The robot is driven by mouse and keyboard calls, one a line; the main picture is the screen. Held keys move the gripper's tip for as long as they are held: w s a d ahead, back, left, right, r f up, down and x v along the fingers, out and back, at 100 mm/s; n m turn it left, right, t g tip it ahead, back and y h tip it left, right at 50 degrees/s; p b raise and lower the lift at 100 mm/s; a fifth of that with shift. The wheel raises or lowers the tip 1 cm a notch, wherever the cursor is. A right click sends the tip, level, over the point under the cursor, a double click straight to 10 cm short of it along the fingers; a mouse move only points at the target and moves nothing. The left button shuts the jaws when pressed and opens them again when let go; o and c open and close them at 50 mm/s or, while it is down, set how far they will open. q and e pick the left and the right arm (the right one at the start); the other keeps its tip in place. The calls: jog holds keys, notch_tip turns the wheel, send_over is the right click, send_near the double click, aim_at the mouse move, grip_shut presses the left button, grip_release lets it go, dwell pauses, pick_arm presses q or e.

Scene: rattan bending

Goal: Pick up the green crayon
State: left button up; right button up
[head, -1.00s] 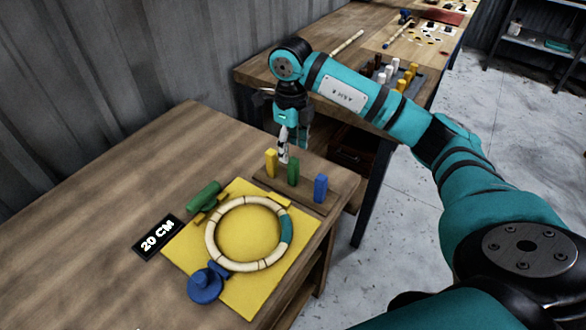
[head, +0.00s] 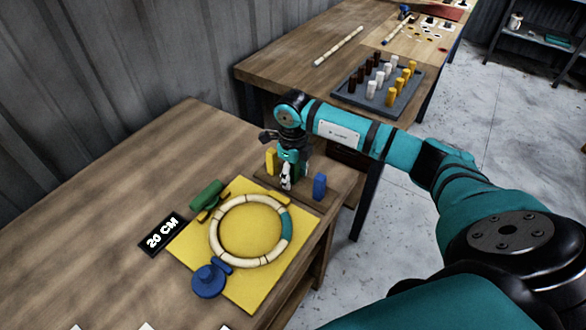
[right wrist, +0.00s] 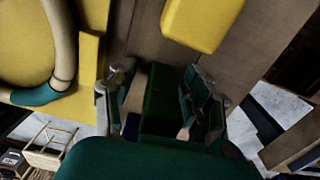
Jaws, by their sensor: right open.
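The green crayon stands upright between the yellow and blue crayons on a wooden holder (head: 301,195). In the head view my right gripper (head: 288,182) is lowered over its place and hides most of it. In the right wrist view the dark green crayon (right wrist: 160,95) shows between the two open fingers of my right gripper (right wrist: 158,105). The fingers stand on either side of it; I cannot tell whether they touch it. My left gripper is not in view.
The yellow crayon (head: 271,162) stands close left of my right gripper, the blue crayon (head: 319,186) to its right. A rattan ring (head: 216,232) lies on a yellow board (head: 184,246), with a green piece (head: 206,193) and a blue piece (head: 207,282) nearby. A black "20 CM" sign (head: 162,235) lies left.

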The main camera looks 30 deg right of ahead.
jog(key=shift+c, duration=0.4)
grip_shut()
notch_tip(320, 180, up, 9)
jog(key=shift+f+b, duration=0.1)
jog(key=shift+b, duration=1)
jog(key=shift+r, duration=0.65)
